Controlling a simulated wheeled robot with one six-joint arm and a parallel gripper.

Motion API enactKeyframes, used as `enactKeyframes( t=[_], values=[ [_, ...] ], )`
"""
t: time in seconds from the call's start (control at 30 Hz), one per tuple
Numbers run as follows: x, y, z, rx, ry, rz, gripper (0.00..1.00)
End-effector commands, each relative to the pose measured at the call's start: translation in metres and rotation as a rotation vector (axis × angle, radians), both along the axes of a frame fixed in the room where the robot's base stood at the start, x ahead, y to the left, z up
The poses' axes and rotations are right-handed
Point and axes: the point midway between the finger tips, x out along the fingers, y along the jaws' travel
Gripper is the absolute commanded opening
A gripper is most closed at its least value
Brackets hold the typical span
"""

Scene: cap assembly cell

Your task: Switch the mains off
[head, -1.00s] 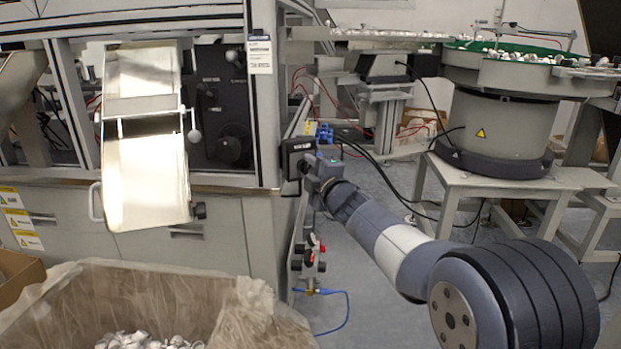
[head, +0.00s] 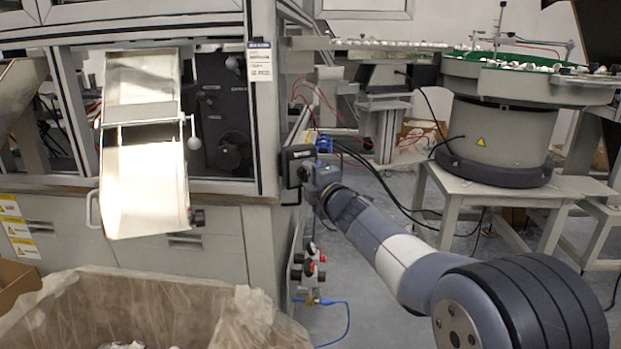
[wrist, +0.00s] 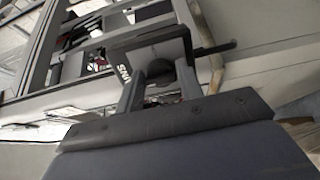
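The mains switch is a black box (head: 299,163) with white lettering, on the right side of the machine cabinet in the head view. In the wrist view the dark box (wrist: 140,48) stands just beyond my fingers, with part of its white lettering showing at its left. A dark rounded knob (wrist: 158,74) shows between the fingers. My gripper (wrist: 159,88) has its two grey fingers apart, one on each side of the knob. I cannot tell whether they press on it or which way the knob is turned. In the head view my gripper (head: 312,172) is at the box, small and partly hidden.
A metal chute (head: 145,190) and a lined bin (head: 110,300) are at left. A bowl feeder (head: 497,130) on a stand is at right. Cables cross the floor.

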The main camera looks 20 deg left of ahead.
Motion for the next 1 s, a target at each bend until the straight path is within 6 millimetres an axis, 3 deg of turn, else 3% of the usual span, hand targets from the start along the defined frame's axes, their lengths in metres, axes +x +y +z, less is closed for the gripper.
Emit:
enactKeyframes(
  t=[0.2, 0.57, 1.0],
  values=[
    [0.000, 0.000, 0.000, 0.001, 0.001, 0.000, 0.54],
    [-0.004, -0.004, 0.001, 0.002, 0.001, -0.001, 0.54],
    [-0.053, -0.051, 0.002, 0.002, 0.001, -0.001, 0.54]
  ],
)
